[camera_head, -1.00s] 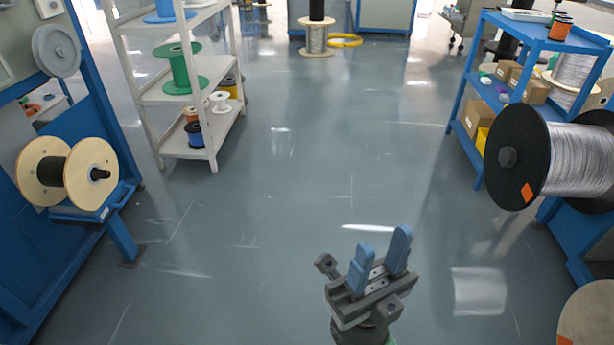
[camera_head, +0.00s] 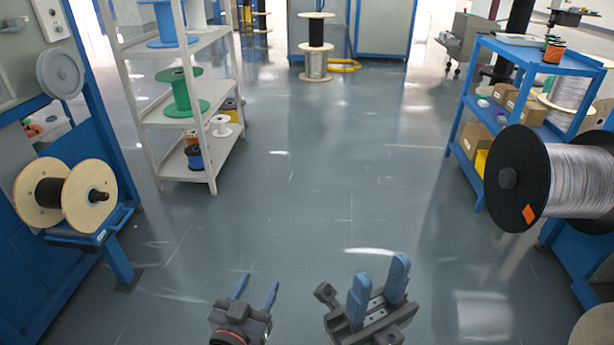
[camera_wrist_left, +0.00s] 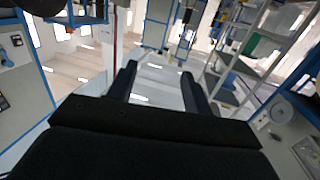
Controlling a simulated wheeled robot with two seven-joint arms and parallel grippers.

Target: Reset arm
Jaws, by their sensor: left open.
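My left gripper (camera_head: 258,285) is at the bottom middle of the head view, its two blue fingers apart with nothing between them. In the left wrist view my left gripper (camera_wrist_left: 158,80) shows two dark fingers spread, with only floor and distant room between them. My right gripper (camera_head: 379,274) is just right of it in the head view, its blue fingers apart and empty. Both grippers show against the grey floor (camera_head: 310,190), clear of the spools and shelves. The two grippers do not touch.
A wooden-flanged spool (camera_head: 88,195) sits on a blue stand at left. A white shelf (camera_head: 150,118) holds coloured spools. A large black spool of silver wire (camera_head: 520,180) stands at right by a blue shelf (camera_head: 470,130). The floor between is clear.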

